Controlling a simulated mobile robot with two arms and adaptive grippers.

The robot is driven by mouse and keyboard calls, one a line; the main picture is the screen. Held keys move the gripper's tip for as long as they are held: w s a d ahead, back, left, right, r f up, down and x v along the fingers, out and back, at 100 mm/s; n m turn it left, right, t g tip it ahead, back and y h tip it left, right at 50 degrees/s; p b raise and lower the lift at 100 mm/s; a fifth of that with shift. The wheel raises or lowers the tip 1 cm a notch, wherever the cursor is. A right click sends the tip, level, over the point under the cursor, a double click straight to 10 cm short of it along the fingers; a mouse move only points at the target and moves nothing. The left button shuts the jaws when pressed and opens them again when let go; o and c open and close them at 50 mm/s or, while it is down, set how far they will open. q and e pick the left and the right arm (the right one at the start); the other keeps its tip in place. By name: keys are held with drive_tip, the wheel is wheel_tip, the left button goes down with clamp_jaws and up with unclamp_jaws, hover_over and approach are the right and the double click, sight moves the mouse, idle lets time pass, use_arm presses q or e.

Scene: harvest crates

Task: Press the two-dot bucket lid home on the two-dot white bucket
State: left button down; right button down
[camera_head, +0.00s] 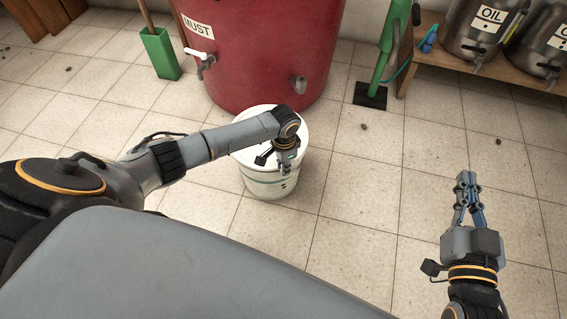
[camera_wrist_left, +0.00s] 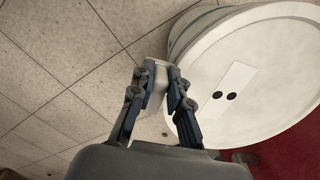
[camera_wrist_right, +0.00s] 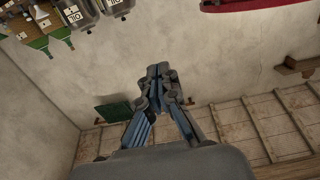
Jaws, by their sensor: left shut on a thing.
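The two-dot white bucket (camera_head: 266,186) stands on the tiled floor in front of the red tank. The white two-dot lid (camera_head: 250,122) lies over its mouth, partly hidden by my left arm; it also shows in the left wrist view (camera_wrist_left: 270,75) with a label bearing two dark dots. I cannot tell whether the lid is fully seated all round. My left gripper (camera_head: 286,168) is at the lid's near edge. In the left wrist view its fingers (camera_wrist_left: 160,78) are shut on a small pale tab at the lid's rim. My right gripper (camera_head: 466,180) is shut and empty, away at the right.
The red MUST tank (camera_head: 262,50) with a white tap (camera_head: 200,60) stands close behind the bucket. A green box (camera_head: 161,54), a green stand (camera_head: 371,95) and a wooden bench (camera_head: 430,55) with steel OIL cans (camera_head: 484,28) are further back. The floor right of the bucket is largely clear.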

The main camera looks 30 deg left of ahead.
use_arm(q)
drive_tip(key=shift+f, duration=0.1)
use_arm(e)
drive_tip(key=shift+r, duration=0.1)
use_arm(q)
drive_tip(key=shift+f, duration=0.5)
drive_tip(key=c, duration=1.2)
unclamp_jaws()
use_arm(e)
drive_tip(key=shift+a+r+t+y, duration=0.15)
drive_tip(key=shift+r+t, duration=0.1)
drive_tip(key=shift+r, duration=0.25)
drive_tip(key=shift+a+r+t+y, duration=0.15)
drive_tip(key=shift+r+t, duration=0.1)
drive_tip(key=shift+r, duration=0.2)
drive_tip(key=shift+d+f, duration=0.1)
